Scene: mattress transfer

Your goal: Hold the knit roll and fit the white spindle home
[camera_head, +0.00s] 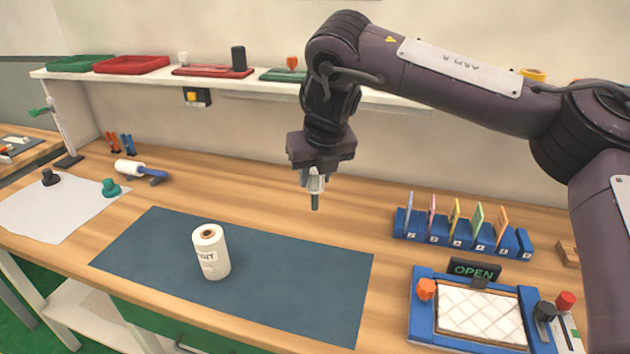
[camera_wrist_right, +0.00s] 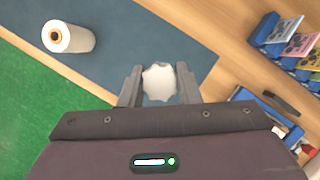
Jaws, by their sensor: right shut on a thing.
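The knit roll (camera_head: 212,254) is a white cylinder with dark lettering. It stands upright on the blue-grey mat (camera_head: 290,290) with a brown core hole in its top. It also shows in the wrist view (camera_wrist_right: 68,37). My right gripper (camera_head: 314,184) is above the table, behind and to the right of the roll, and apart from it. It is shut on the white spindle (camera_wrist_right: 158,84), whose scalloped white end shows between the two fingers in the wrist view. A dark grey tip points down below the fingers in the head view. My left gripper is out of view; nothing holds the roll.
A blue rack (camera_head: 462,233) with several colored cards stands on the right. In front of it is a blue-framed tray (camera_head: 417,325) with an OPEN sign (camera_head: 474,270). A white cylinder on a blue stand (camera_head: 140,172) is at the left. A shelf (camera_head: 150,80) runs along the back.

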